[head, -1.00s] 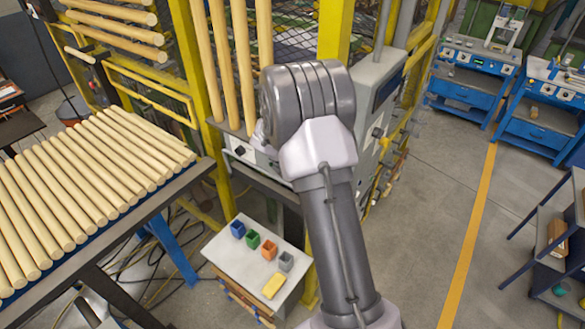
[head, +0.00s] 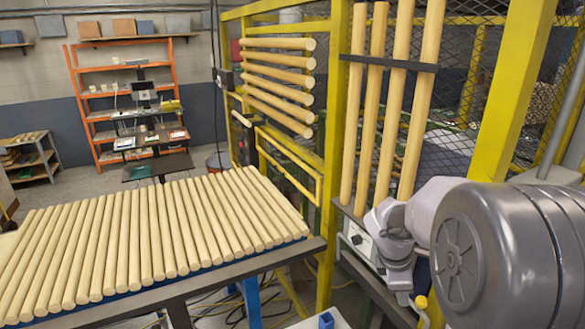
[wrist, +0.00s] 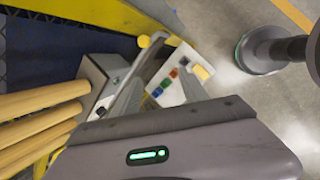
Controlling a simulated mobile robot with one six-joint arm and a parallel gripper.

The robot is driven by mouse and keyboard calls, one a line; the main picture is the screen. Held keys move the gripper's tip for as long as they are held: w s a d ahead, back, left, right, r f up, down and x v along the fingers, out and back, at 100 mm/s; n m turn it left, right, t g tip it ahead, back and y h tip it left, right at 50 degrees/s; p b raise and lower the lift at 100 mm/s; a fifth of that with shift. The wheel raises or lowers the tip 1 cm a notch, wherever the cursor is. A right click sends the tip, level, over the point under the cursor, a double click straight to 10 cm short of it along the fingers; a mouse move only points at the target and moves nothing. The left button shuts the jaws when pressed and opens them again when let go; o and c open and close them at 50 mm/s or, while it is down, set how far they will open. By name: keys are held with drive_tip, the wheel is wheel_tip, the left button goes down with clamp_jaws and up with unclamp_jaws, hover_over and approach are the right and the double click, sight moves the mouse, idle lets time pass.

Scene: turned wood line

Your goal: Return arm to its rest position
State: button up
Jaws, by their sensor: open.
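My arm fills the right side of the head view, with its large grey joint close to the camera. The wrist end is folded beside the yellow frame, and my gripper is not clear there. In the wrist view my gripper (wrist: 172,62) shows its grey fingers apart, with nothing seen between them. Its dark body with a green light fills the bottom.
A rack of wooden rods (head: 140,240) lies at the left. Upright rods (head: 385,100) stand against a yellow frame (head: 336,120) close to my arm. An orange shelf (head: 90,90) stands at the back. A grey control box (wrist: 100,75) is near the gripper. Floor is open at the left back.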

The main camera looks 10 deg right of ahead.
drive_tip(key=s+a+f+m+t+y+b, duration=0.3)
drive_tip(key=s+a+f+m+y+b, duration=0.3)
drive_tip(key=s+a+f+m+b, duration=1.2)
drive_tip(key=s+a+f+b, duration=0.1)
drive_tip(key=s+a+b, duration=0.3)
drive_tip(key=b, duration=0.4)
drive_tip(key=shift+s+f+m, duration=0.3)
drive_tip(key=shift+s+f, duration=0.1)
drive_tip(key=shift+s, duration=0.3)
drive_tip(key=shift+d, duration=0.1)
